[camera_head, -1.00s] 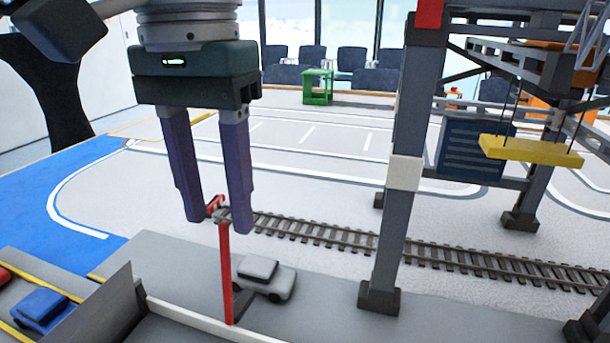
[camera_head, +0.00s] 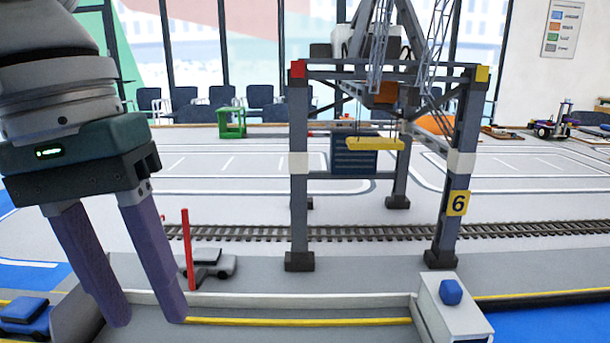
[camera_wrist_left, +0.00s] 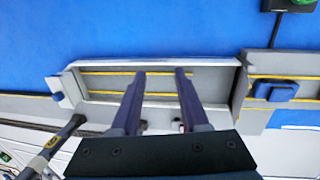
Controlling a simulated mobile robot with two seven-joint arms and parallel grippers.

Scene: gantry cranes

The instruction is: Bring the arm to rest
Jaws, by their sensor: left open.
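My left gripper (camera_head: 145,322) hangs at the left of the head view with its two purple fingers pointing down. The fingers are apart and I see nothing between them. In the left wrist view, the open fingertips (camera_wrist_left: 160,72) are over a grey, low-walled strip with yellow lines (camera_wrist_left: 105,82). My right gripper is in neither view.
A grey gantry crane (camera_head: 299,200) marked 6 stands in the middle over a railway track (camera_head: 345,233), with a yellow bar (camera_head: 375,144) hanging. A grey toy vehicle (camera_head: 212,264) is behind the post. A white box with a blue button (camera_head: 451,291) stands front right. A blue car (camera_head: 25,315) is far left.

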